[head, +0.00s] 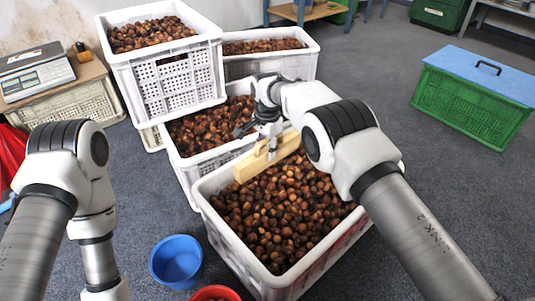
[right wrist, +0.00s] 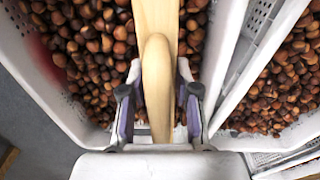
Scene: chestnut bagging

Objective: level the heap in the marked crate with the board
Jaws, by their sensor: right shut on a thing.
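The front white crate (head: 225,232) holds a heap of brown chestnuts (head: 275,215); a reddish patch shows on its wall in the right wrist view (right wrist: 42,62). The pale wooden board (head: 246,170) lies across the far end of this crate, at the heap's surface. My right gripper (head: 270,143) is above the board and shut on its handle; the rounded handle sits between the fingers in the right wrist view (right wrist: 157,85). Whether the board's lower edge touches the nuts is hidden. My left arm hangs at the left; its gripper is out of frame.
Another chestnut crate (head: 185,172) stands close behind. A stacked crate (head: 170,80) rises at the back left, beside a scale (head: 35,75). A blue basin (head: 176,262) and red basin (head: 215,293) are at front left. A green crate (head: 470,108) is right; floor between is clear.

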